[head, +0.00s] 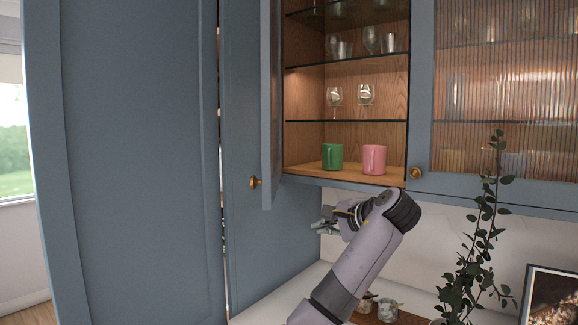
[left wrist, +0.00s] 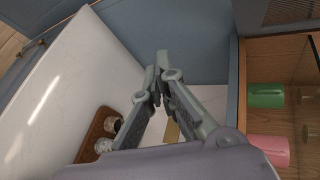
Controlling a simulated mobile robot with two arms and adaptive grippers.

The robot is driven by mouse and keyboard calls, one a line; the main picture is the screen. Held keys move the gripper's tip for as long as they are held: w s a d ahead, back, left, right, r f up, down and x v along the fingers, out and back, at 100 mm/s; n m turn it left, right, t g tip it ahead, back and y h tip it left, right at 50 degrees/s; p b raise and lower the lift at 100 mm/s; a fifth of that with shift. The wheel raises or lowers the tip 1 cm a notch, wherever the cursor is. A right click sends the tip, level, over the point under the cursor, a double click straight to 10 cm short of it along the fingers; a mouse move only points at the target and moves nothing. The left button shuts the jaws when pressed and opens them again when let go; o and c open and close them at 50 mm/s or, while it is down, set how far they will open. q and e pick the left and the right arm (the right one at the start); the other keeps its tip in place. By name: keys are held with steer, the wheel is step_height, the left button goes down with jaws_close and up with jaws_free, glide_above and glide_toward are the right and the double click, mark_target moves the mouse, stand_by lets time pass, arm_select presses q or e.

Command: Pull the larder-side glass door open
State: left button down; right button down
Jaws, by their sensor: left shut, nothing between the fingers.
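The larder-side glass door (head: 271,100) stands swung out from the wall cabinet, seen nearly edge-on in the head view. Its brass knob (head: 255,182) points left from its outer face, low down. The cabinet behind it is exposed, with a green mug (head: 332,157) and a pink mug (head: 374,159) on its bottom shelf. My left gripper (head: 322,222) is shut and empty, below the cabinet and to the right of the knob, apart from the door. In the left wrist view its closed fingers (left wrist: 161,80) show over the counter side. My right gripper is not in view.
The other glass door (head: 423,100), with ribbed glass, is shut at the right. A tall blue larder panel (head: 140,160) fills the left. A leafy plant (head: 470,260) and a picture frame (head: 552,295) stand at lower right. Small pots sit on a wooden board (left wrist: 98,135).

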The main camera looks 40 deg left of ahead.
arm_select(q)
steer(key=s+d+r+n+g+y+p, duration=0.1)
steer(key=s+d+r+n+y, duration=0.1)
steer(key=s+d+r+y, duration=0.3)
steer(key=s+d+r+n+g, duration=0.1)
steer(key=d+r, duration=0.3)
steer(key=r, duration=0.4)
steer(key=p, duration=0.5)
glide_toward(272, 172)
steer(key=w+a, duration=0.2)
steer(key=w, duration=0.2)
steer(key=shift+y, duration=0.3)
steer(key=s+a, duration=0.1)
steer(key=a+p, duration=0.1)
steer(key=s+a+p, duration=0.1)
steer(key=shift+s+a+f, duration=0.25)
steer(key=shift+s+f, duration=0.1)
steer(key=shift+w, duration=0.1)
